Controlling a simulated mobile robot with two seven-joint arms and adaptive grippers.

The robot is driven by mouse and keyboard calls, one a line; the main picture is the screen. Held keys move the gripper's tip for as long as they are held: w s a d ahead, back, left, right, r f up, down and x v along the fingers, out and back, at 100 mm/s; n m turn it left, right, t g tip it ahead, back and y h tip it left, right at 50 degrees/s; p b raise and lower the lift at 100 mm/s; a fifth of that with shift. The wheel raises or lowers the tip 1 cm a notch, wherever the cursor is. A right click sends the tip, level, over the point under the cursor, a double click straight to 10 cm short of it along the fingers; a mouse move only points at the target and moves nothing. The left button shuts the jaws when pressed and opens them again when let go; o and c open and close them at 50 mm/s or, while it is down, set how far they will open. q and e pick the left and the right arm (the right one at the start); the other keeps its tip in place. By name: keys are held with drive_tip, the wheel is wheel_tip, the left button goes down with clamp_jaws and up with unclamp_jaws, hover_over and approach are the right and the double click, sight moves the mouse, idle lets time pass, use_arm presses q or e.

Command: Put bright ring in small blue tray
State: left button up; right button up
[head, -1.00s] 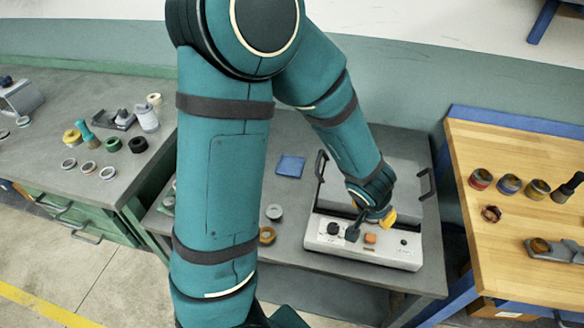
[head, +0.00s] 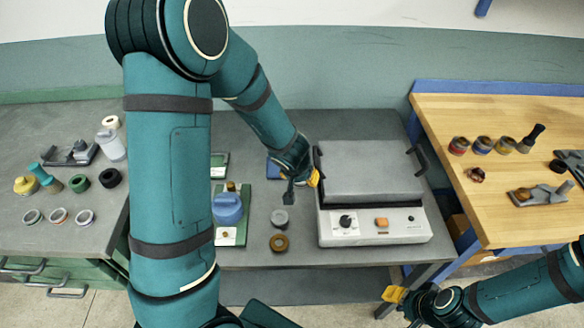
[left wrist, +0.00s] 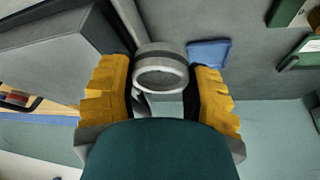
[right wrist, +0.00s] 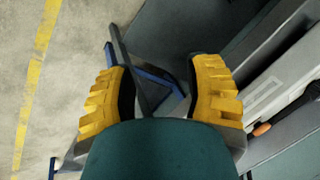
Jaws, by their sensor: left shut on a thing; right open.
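My left gripper (head: 301,186) is between the small blue tray (head: 273,168) and the grinder, over the table. In the left wrist view its yellow fingers are shut on a bright grey ring (left wrist: 160,79). I cannot make out the held ring in the head view. The tray is flat and square, partly hidden behind my left gripper; it also shows just beyond the right finger in the left wrist view (left wrist: 208,54). The ring is apart from the tray in that view. My right gripper (head: 397,295) is open and empty in front of the table.
A green tray (head: 241,235) holds a blue container. A wooden bench (head: 520,230) is on the right.

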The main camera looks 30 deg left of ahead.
use_arm(q)
drive_tip(key=a+f, duration=0.2)
drive_tip(key=a, duration=0.2)
drive_tip(key=b, duration=0.4)
approach(287, 188)
drive_tip(key=shift+w+d+f+n, duration=0.3)
drive_tip(key=shift+d+f+n, duration=0.1)
drive_tip(key=shift+d+f, duration=0.4)
drive_tip(key=shift+f+b, duration=0.7)
drive_tip(key=shift+f, duration=0.15)
wheel_tip(287, 188, down, 3)
drive_tip(key=shift+f+b, duration=0.2)
drive_tip(key=shift+b, duration=1.05)
drive_tip(key=shift+r, duration=0.15)
use_arm(e)
wheel_tip(287, 188, down, 7)
drive_tip(key=s, duration=0.2)
drive_tip(key=shift+a+f+g, duration=0.15)
drive_tip(key=shift+a+g, duration=0.15)
drive_tip(key=shift+a, duration=0.1)
use_arm(q)
drive_tip(key=o, duration=1.2)
drive_tip(key=shift+f, duration=0.2)
use_arm(e)
drive_tip(key=shift+f, duration=0.1)
